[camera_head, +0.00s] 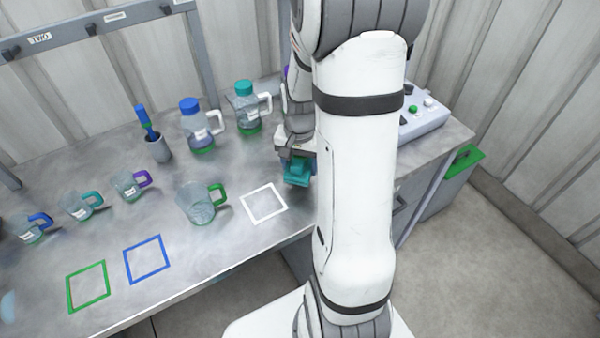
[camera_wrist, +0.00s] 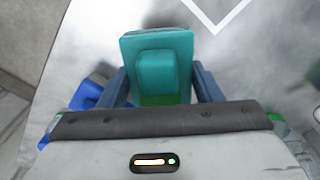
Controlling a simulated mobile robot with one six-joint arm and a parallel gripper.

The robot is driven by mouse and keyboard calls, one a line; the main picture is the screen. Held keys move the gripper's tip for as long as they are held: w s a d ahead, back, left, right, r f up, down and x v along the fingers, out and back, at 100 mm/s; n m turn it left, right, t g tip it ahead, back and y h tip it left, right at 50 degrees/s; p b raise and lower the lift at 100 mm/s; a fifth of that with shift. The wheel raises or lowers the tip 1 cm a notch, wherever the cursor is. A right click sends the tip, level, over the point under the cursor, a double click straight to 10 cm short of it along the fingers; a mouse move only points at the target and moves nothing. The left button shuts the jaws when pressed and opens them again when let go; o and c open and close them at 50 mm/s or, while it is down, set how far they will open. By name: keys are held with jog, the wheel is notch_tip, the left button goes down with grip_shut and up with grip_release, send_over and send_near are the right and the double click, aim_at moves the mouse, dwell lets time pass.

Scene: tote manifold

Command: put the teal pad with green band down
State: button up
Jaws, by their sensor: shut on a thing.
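The teal pad with green band (camera_wrist: 157,72) is between the two blue-grey fingers of my gripper (camera_wrist: 160,88) in the wrist view. A strip of green shows at its near end. In the head view the teal pad (camera_head: 297,172) hangs under my gripper (camera_head: 296,160), just right of the white square outline (camera_head: 264,204) on the bench. My gripper is shut on the pad. My arm hides part of the bench to the right. I cannot tell whether the pad touches the bench.
A clear jug with a green handle (camera_head: 197,203) stands left of the white outline. Blue (camera_head: 147,260) and green (camera_head: 88,286) outlines lie empty at the front left. Bottles with blue (camera_head: 190,106) and teal (camera_head: 244,88) caps stand behind. A control box (camera_head: 424,117) sits at right.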

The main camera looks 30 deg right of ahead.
jog(key=shift+s+d+f, duration=0.15)
jog(key=shift+f, duration=2)
jog(key=shift+f, duration=0.25)
jog(key=o, duration=0.9)
jog(key=shift+r, duration=0.1)
